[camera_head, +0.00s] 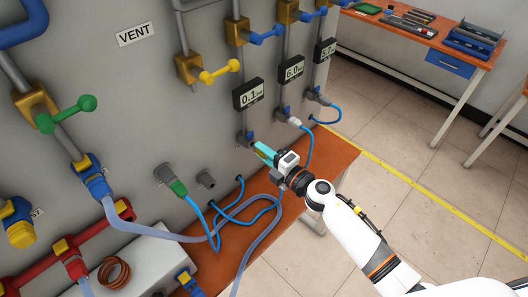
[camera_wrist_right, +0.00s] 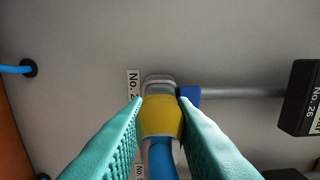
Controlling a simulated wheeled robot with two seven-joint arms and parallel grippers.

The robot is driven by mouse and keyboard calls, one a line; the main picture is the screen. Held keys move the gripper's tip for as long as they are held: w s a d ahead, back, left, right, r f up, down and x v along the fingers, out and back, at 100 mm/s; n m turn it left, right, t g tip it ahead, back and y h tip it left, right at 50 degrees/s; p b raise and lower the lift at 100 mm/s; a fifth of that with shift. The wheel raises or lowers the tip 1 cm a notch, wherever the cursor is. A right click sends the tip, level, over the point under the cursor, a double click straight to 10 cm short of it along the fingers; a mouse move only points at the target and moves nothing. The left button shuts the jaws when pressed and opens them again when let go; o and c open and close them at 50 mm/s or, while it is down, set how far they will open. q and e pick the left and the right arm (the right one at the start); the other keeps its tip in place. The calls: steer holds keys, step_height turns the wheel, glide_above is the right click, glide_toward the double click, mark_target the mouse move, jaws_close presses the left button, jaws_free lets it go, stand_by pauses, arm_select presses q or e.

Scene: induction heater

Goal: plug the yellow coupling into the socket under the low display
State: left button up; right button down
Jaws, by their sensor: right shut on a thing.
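The display reading 0.1 (camera_head: 248,94) hangs lowest of three on the grey wall panel. A socket fitting (camera_head: 245,139) sits below it at the end of a pipe. My right gripper (camera_head: 262,152) is beside this fitting, its teal fingers shut on the yellow coupling (camera_wrist_right: 162,118). In the right wrist view, a blue hose (camera_wrist_right: 163,160) runs from the coupling toward the camera. The coupling's far end meets or overlaps the grey socket end (camera_wrist_right: 159,84); I cannot tell how deep it sits. A blue collar (camera_wrist_right: 189,95) and pipe lie beside it. My left gripper is out of view.
A 6.0 display (camera_head: 291,69) and a third display (camera_head: 325,49) have hoses plugged below. A green coupling (camera_head: 178,187) and an empty-looking grey socket (camera_head: 206,180) are at left. Loose blue hoses lie over the orange bench (camera_head: 333,161). Open floor is at right.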

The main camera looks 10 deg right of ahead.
steer(key=shift+w+a, duration=0.4)
steer(key=shift+w, duration=0.2)
stand_by(1.0)
steer(key=c, duration=1.3)
jaws_free()
steer(key=shift+r, duration=0.1)
steer(key=shift+c, duration=0.2)
steer(key=shift+o, duration=1)
steer(key=shift+w+a, duration=0.1)
